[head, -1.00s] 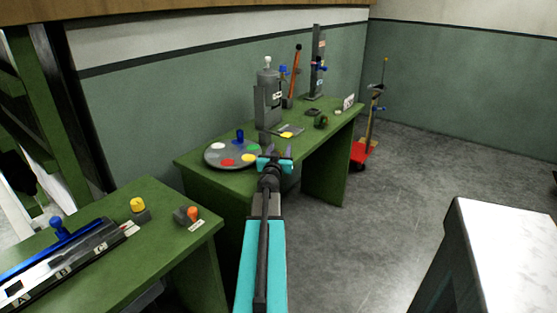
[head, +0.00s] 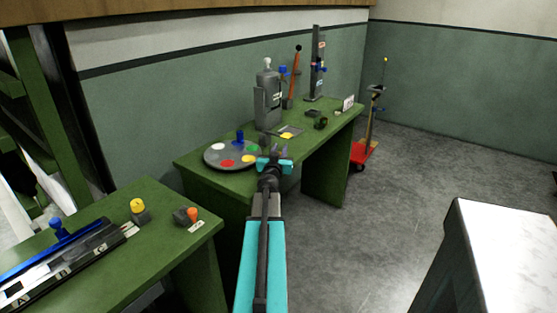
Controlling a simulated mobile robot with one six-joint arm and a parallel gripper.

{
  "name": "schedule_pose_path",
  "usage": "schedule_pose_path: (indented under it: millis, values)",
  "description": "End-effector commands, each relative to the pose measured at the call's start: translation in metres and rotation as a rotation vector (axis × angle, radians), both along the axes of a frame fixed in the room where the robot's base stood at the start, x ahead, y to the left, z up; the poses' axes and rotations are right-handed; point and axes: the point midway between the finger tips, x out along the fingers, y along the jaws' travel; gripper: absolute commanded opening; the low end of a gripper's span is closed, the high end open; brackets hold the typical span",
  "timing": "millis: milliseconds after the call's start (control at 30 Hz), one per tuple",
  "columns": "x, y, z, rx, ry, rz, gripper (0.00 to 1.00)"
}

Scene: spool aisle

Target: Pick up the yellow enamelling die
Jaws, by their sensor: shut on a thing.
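My gripper (head: 275,155) is in the middle of the head view, at the near edge of the far green bench, pointing away from me. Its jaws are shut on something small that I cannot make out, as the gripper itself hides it. A yellow round piece (head: 248,158) shows on the grey round plate, just left of my gripper. Another small yellow piece (head: 287,135) shows on a flat grey holder just beyond my fingertips. I cannot tell from this view which of these is the enamelling die, or whether either touches the fingers.
The grey round plate (head: 213,160) also carries white, red and green pieces and a blue knob. A grey machine (head: 267,100) stands behind it. The near green bench (head: 130,257) bears a yellow knob (head: 137,205) and an orange one (head: 193,214).

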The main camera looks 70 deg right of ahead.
Motion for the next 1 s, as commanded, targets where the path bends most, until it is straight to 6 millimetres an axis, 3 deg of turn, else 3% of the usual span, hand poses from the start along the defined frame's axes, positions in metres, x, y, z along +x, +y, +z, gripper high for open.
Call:
schedule_pose_path:
  millis: [467, 1000]
  values:
    - [0.000, 0.000, 0.011, 0.000, 0.000, 0.000, 0.00]
    - [0.000, 0.000, 0.077, -0.001, -0.001, 0.000, 0.00]
